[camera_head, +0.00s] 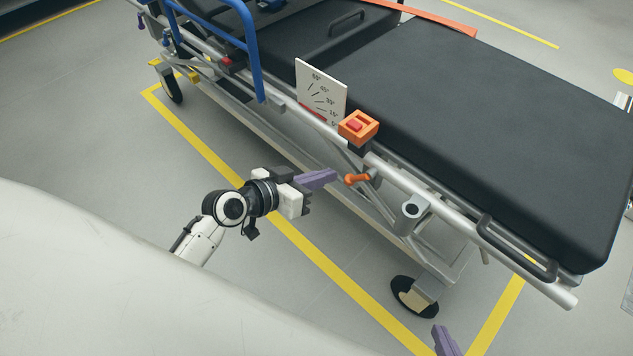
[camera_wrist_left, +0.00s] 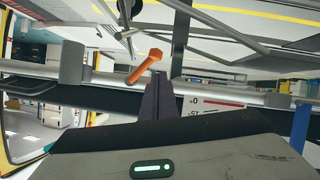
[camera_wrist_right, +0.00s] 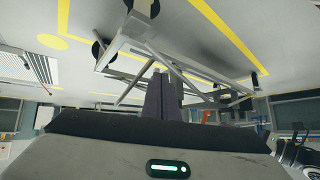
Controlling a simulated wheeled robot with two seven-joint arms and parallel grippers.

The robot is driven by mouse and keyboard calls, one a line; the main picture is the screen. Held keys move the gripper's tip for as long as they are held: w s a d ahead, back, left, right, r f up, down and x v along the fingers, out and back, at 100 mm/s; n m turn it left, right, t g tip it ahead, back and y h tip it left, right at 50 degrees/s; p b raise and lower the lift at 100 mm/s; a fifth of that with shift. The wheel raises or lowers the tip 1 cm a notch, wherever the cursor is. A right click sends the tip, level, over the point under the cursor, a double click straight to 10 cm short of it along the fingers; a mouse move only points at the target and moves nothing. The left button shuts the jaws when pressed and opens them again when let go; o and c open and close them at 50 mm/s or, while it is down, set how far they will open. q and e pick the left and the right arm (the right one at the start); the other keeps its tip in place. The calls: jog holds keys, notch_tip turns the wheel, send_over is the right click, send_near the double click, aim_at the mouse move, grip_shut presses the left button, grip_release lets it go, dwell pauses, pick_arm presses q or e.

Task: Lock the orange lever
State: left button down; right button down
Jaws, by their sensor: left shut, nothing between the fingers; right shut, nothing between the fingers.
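The orange lever (camera_head: 357,179) is a short handle on the side of the stretcher, below its side rail. It points left, toward my left gripper. My left gripper (camera_head: 335,175) is shut and empty, its purple fingertips just left of the lever with a small gap in the picture. In the left wrist view the lever (camera_wrist_left: 145,66) shows beside the tips of the shut fingers (camera_wrist_left: 156,80); contact cannot be told. My right gripper (camera_head: 438,328) shows only its purple fingers at the bottom edge, away from the lever. In the right wrist view its fingers (camera_wrist_right: 157,80) are shut and empty.
The stretcher (camera_head: 470,110) has a black mattress, metal rails and a blue side guard (camera_head: 249,45). An orange box with a red button (camera_head: 357,127) and a white angle plate (camera_head: 321,92) sit above the lever. A wheel (camera_head: 413,296) stands below. The floor in front is clear.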

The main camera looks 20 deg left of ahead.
aim_at(358, 178)
pick_arm(q)
jog(key=shift+b+x, duration=0.5)
jog(key=shift+x, duration=2.3)
pick_arm(e)
jog(key=shift+a+f, duration=0.15)
